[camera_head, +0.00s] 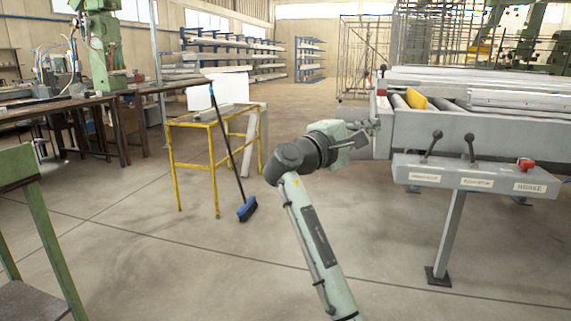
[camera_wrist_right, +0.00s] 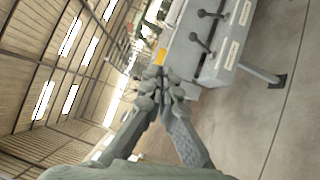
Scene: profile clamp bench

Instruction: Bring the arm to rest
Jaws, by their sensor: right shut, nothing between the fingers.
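My right arm (camera_head: 318,240) reaches up from the bottom of the head view and bends at the elbow toward the clamp bench. My right gripper (camera_head: 368,128) appears at the left end of the bench. In the right wrist view my right gripper (camera_wrist_right: 158,86) has its fingertips together with nothing between them. I cannot tell whether the gripper touches the bench. My left gripper is not in view.
A yellow frame table (camera_head: 214,121) stands left of my arm, with a blue-headed broom (camera_head: 247,208) leaning on it. A green frame (camera_head: 40,230) is at the near left. The bench leg (camera_head: 447,235) stands on the right. The floor between is clear.

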